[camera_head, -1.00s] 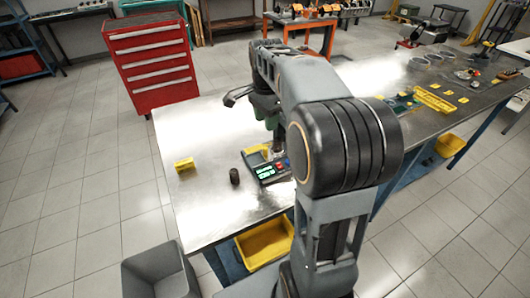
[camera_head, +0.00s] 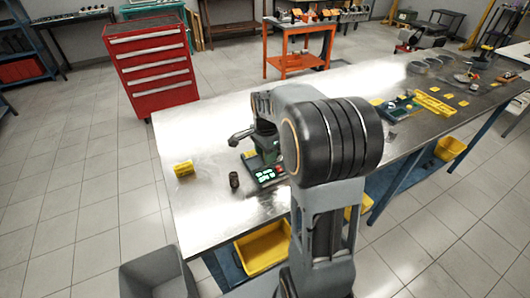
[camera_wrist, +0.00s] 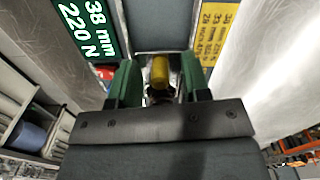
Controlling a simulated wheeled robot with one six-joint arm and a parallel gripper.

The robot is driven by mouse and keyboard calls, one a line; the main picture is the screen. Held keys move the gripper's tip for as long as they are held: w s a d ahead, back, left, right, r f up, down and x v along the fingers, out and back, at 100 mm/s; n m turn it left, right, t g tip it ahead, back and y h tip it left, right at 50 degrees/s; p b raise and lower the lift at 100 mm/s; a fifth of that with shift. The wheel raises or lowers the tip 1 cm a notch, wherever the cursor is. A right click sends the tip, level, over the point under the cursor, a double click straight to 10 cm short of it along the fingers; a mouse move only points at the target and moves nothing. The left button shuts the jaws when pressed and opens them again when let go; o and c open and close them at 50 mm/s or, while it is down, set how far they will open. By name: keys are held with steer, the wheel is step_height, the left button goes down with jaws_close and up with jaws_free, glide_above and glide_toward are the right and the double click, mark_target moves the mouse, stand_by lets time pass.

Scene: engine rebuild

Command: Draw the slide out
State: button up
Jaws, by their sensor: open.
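A dark tester unit (camera_head: 268,175) with lit green readouts and a red button sits on the metal bench, mostly behind my arm. In the wrist view its green display (camera_wrist: 90,28) reads 38 mm and 220 N, and a yellow label (camera_wrist: 216,32) is on the other side. My gripper (camera_wrist: 160,66) has its green fingers apart, with a yellow cylindrical piece (camera_wrist: 159,74) showing between them. I cannot tell whether the fingers touch it. In the head view my gripper (camera_head: 264,150) is low at the tester. No part stands out clearly as the slide.
A small dark cylinder (camera_head: 234,180) and a yellow block (camera_head: 183,169) are on the bench (camera_head: 200,125) left of the tester. A yellow bin (camera_head: 262,248) is under the front edge. A grey bin (camera_head: 158,276) stands on the floor. The bench's left end is largely clear.

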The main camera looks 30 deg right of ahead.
jaws_close()
stand_by(0.3)
